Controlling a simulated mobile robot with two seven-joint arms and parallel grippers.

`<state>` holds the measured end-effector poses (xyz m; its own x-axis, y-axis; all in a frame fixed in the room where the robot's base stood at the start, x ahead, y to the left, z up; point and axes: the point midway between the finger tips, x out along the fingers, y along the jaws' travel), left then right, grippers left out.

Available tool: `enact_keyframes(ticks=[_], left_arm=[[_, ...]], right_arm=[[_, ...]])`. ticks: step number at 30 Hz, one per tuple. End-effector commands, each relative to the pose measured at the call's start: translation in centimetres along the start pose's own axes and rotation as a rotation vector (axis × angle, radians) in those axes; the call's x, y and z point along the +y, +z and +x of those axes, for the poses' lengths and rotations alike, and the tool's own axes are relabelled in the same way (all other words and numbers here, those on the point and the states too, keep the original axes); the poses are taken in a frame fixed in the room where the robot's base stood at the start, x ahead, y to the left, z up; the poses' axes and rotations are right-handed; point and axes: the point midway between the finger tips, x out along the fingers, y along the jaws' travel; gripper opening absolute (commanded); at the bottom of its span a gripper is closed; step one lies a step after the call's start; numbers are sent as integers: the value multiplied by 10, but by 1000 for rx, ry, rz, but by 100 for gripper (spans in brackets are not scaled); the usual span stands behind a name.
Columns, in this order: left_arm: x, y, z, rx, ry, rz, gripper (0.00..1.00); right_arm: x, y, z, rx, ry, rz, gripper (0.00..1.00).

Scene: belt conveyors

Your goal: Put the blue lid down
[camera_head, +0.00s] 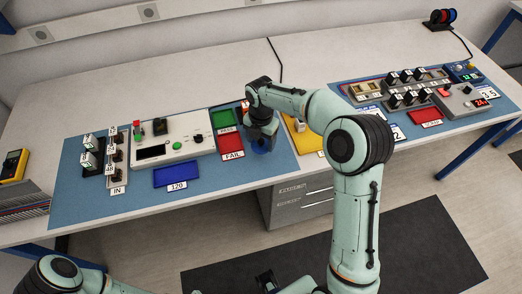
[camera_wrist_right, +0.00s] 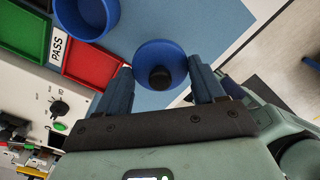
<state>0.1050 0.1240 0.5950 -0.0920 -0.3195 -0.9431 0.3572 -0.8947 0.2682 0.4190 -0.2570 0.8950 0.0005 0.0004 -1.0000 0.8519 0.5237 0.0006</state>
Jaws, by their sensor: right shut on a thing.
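My right gripper (camera_wrist_right: 162,80) is shut on the rim of a round blue lid with a black knob (camera_wrist_right: 160,52). The lid is between the two fingers, over the blue mat (camera_wrist_right: 145,18). A blue patch of the lid shows below the gripper in the head view (camera_head: 262,147). I cannot tell whether it touches the mat. A round blue container (camera_wrist_right: 87,15) stands close by at the upper left of the wrist view, apart from the lid. My left arm shows at the lower left of the head view; its gripper is not clearly shown.
The green PASS tray (camera_head: 224,118) and red FAIL tray (camera_head: 231,145) are just left of the right gripper. A yellow tray (camera_head: 302,134) lies to its right. A blue tray (camera_head: 177,176) and a white control box (camera_head: 160,142) are further left. Bare mat lies below the FAIL tray.

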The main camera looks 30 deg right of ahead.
Motion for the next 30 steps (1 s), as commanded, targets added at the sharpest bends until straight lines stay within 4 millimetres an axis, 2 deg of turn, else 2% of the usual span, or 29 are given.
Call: enact_keyframes(ticks=[9,12,25,26,27,28,30], left_arm=[[-2,1,5,-2,-1,-1,43],[-3,1,6,-3,-1,-1,43],[-3,2,7,-3,-1,-1,43],[-3,2,7,-3,-1,-1,43],[-3,2,7,-3,-1,-1,43],[-3,2,7,-3,-1,-1,43],[-3,2,7,-3,-1,-1,43]], right_arm=[[-1,0,47,1,-3,0,40],[-1,0,57,1,-2,-1,40],[0,0,62,0,-1,0,40],[0,0,62,0,-1,0,75],[0,0,62,0,-1,0,88],[0,0,62,0,-1,0,94],[0,0,62,0,-1,0,94]])
